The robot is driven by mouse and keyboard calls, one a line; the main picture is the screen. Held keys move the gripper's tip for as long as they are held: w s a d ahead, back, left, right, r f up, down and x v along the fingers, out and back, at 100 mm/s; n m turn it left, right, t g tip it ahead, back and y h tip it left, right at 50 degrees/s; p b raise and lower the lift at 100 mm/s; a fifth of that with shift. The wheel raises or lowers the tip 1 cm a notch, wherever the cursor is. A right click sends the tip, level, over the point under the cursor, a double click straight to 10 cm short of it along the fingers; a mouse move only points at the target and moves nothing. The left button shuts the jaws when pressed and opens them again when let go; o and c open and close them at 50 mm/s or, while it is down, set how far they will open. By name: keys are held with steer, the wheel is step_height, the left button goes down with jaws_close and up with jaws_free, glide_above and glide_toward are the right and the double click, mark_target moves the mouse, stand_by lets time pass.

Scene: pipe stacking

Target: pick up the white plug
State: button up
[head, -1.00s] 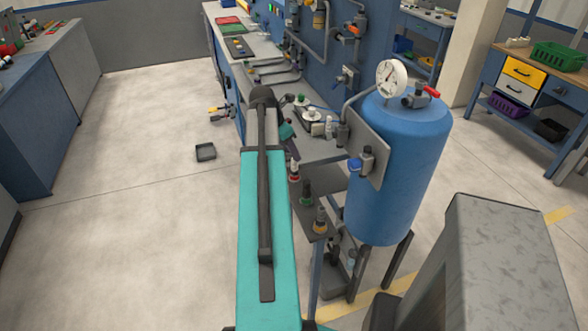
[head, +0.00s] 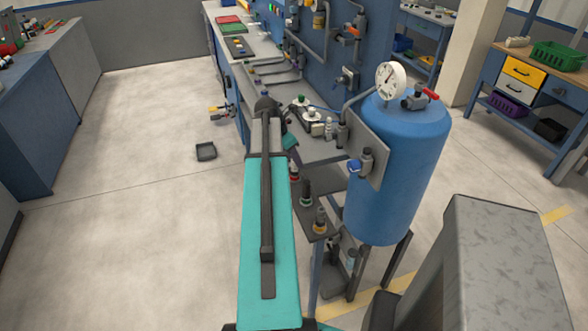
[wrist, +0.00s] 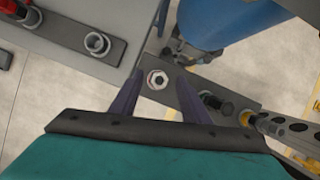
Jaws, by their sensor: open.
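In the wrist view my gripper (wrist: 159,72) is open. A pale hexagonal piece with a dark centre (wrist: 157,80) shows between its dark fingers, on a grey plate (wrist: 183,84); it may be the white plug. I cannot tell how far the fingertips are above it, and no contact is clear. In the head view my arm hides the gripper. A white round-topped piece (head: 311,113) stands on the bench beyond the arm; I cannot tell whether it is the same piece.
A blue tank (head: 398,165) with a gauge stands right of the arm. A small stand (head: 318,232) carries dark fittings with coloured bands. The wrist view shows a grey strip with pale rings (wrist: 72,32) at upper left. Open floor (head: 110,240) lies left.

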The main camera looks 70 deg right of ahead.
mark_target(295, 169)
steer(key=shift+x, duration=1.2)
steer(key=shift+c, duration=0.3)
jaws_close()
